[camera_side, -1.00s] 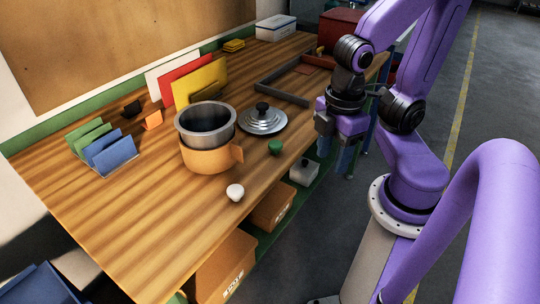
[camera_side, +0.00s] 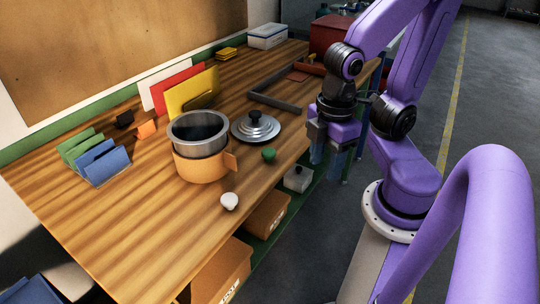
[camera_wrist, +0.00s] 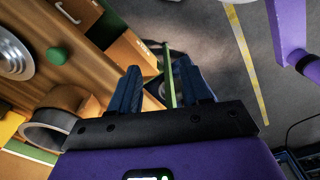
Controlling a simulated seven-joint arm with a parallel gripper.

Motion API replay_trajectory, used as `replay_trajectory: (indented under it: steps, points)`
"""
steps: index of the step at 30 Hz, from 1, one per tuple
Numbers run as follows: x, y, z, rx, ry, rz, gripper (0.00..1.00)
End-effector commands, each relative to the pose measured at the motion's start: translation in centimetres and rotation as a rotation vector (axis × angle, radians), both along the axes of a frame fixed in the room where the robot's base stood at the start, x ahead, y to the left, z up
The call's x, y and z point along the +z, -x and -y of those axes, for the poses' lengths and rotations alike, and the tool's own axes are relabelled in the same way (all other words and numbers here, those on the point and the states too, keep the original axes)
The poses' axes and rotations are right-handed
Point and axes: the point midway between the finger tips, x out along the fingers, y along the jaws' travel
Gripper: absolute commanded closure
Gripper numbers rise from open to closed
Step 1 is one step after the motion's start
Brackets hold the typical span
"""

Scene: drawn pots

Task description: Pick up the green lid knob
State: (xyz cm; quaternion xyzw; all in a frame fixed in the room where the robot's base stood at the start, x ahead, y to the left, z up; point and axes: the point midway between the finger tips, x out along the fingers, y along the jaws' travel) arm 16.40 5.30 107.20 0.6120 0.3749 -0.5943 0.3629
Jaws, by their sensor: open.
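The green lid knob (camera_side: 269,154) sits on the wooden table near its front edge, beside the metal lid (camera_side: 255,128). The wrist view shows the green knob (camera_wrist: 57,56) at upper left, well left of the fingers. My gripper (camera_side: 327,158) is open and empty, right of the knob and beyond the table's front edge. In the wrist view, my gripper (camera_wrist: 158,68) has its two blue fingers apart, with floor and a green shelf rail below.
A steel pot (camera_side: 198,133) in an orange holder (camera_side: 202,168) stands left of the green knob. A white knob (camera_side: 229,201) lies nearer the front. A dark grey bar frame (camera_side: 273,102) lies behind. Boxes (camera_side: 267,213) sit on a shelf below the table.

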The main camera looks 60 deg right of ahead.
Motion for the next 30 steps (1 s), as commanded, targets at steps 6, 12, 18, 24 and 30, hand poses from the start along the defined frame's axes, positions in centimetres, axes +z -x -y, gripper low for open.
replay_trajectory:
  steps: [6, 12, 18, 24, 30]
  points:
    - [0.0, 0.0, 0.0, 0.000, 0.000, 0.000, 0.28]
    - [-0.1, -0.1, 0.0, 0.004, 0.010, 0.000, 0.28]
    - [-1.6, -2.5, -0.1, 0.083, 0.177, -0.005, 0.28]
    - [-3.6, -6.8, -0.5, 0.239, 0.483, -0.017, 0.28]
    - [-5.2, -10.7, -1.5, 0.407, 0.782, -0.039, 0.28]
